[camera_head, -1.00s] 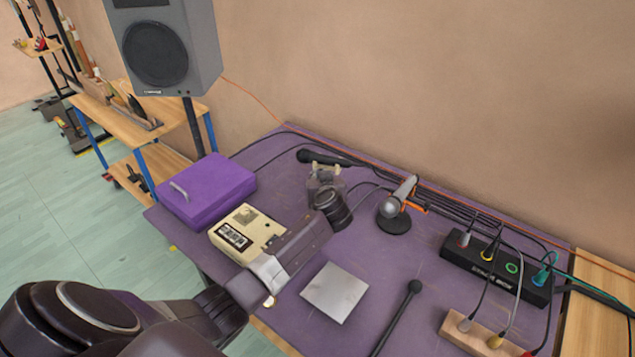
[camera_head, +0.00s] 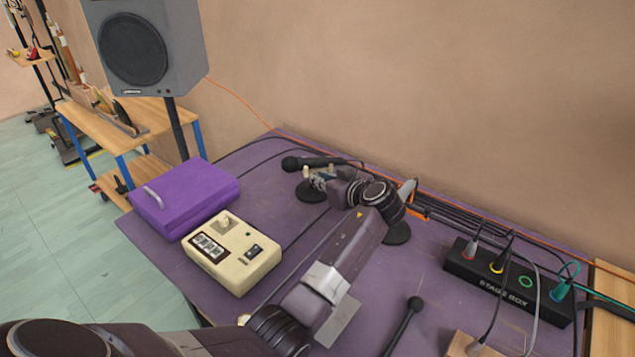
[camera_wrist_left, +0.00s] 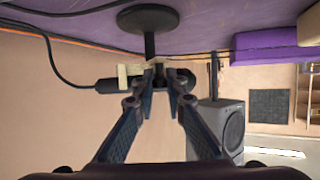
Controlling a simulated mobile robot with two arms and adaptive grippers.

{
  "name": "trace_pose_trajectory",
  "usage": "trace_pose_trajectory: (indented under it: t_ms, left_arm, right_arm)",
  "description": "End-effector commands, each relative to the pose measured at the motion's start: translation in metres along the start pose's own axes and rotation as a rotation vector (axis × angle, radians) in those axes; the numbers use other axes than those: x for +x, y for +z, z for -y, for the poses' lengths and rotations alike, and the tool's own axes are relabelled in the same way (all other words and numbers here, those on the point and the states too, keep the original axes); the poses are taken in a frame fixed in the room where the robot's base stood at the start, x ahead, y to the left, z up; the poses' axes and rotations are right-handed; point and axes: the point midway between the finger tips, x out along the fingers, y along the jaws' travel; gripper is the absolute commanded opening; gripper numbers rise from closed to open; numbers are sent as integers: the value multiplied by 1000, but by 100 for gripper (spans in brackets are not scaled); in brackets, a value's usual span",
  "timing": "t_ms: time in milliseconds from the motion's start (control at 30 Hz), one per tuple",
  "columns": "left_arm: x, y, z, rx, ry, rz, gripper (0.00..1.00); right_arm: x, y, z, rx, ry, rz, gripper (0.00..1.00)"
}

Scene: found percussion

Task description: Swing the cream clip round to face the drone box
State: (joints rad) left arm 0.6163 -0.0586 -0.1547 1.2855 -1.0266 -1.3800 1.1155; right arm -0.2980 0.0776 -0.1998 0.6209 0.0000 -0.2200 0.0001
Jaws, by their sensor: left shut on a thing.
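The cream clip (camera_head: 306,171) sits on a small black stand near the back of the purple table. It also shows in the left wrist view (camera_wrist_left: 128,75). A black microphone (camera_head: 318,161) lies across at the clip, its head to the left. The stand's round base (camera_head: 311,192) rests on the table. My left gripper (camera_head: 324,178) comes in from the right and is shut on the clip; its fingertips partly hide it. The cream drone box (camera_head: 232,252), with a knob and dark label, sits front left of the stand. My right gripper is not in view.
A purple case (camera_head: 186,196) stands behind the drone box. A second mic stand (camera_head: 397,233) is partly behind my arm. Table between drone box and clip is mostly clear.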

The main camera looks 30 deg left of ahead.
Motion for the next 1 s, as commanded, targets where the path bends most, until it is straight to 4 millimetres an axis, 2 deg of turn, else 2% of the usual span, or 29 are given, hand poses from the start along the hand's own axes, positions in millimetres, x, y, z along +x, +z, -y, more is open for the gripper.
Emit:
trace_pose_trajectory:
  t_ms: [200, 667, 700, 833, 1000]
  left_arm:
    - [-2, 2, -2, -9, -19, 1, 0]
    - [-3, 1, -2, -11, -23, 0, 0]
    - [-3, 1, -2, -11, -23, 0, 15]
    - [-3, 1, -1, -11, -23, 0, 29]
    - [-3, 1, -1, -11, -24, 0, 30]
  right_arm:
    - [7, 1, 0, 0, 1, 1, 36]
    - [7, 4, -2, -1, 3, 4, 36]
    - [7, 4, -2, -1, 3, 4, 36]
    - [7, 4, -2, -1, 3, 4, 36]
    - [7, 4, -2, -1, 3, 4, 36]
